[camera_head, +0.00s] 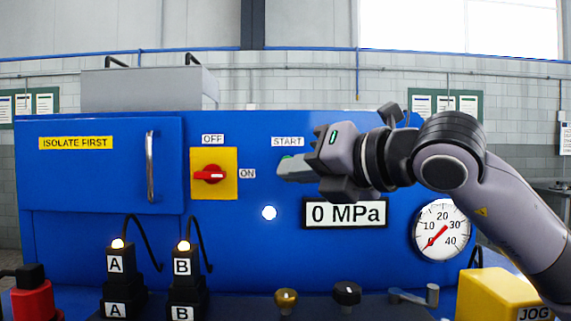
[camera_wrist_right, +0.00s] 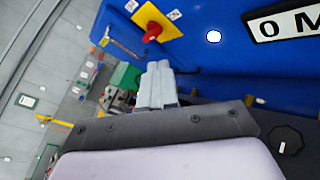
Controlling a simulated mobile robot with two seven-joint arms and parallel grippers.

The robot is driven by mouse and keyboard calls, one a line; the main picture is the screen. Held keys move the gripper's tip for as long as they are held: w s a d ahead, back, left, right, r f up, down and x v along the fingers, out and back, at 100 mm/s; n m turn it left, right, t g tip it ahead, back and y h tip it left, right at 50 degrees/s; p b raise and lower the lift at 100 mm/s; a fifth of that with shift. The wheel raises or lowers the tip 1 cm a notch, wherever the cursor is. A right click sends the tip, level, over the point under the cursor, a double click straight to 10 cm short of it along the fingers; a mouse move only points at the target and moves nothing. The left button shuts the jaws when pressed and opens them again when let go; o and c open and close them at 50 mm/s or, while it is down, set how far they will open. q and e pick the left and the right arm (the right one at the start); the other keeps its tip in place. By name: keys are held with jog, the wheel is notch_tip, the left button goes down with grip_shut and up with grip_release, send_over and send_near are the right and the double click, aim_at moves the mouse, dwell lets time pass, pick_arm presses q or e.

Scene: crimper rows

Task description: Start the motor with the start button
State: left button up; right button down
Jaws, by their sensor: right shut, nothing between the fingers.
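A blue machine panel (camera_head: 250,250) faces me with a START label (camera_head: 287,141) on it. A small bit of green (camera_head: 286,157) shows just below the label, at my right fingertips; it may be the start button, which is otherwise hidden. My right gripper (camera_head: 288,169) is shut and empty, its fingers pointing left in front of the panel under the label. Its closed fingers (camera_wrist_right: 157,85) also show in the right wrist view. Whether they touch the panel or button I cannot tell. My left gripper is not in view.
A red rotary switch (camera_head: 209,175) on a yellow plate has its handle level, towards ON. A white lamp (camera_head: 269,213) is lit. A display (camera_head: 345,213) reads 0 MPa. Plugs A (camera_head: 115,262) and B (camera_head: 183,266), two knobs and a yellow JOG box (camera_head: 490,292) stand below.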

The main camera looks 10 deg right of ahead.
jog(key=w+d+p, duration=0.1)
jog(key=w+p, duration=0.4)
jog(key=w, duration=0.3)
jog(key=shift+w+d+p, duration=0.3)
jog(key=shift+w+d, duration=0.05)
dwell(1.9)
jog(key=shift+w, duration=0.4)
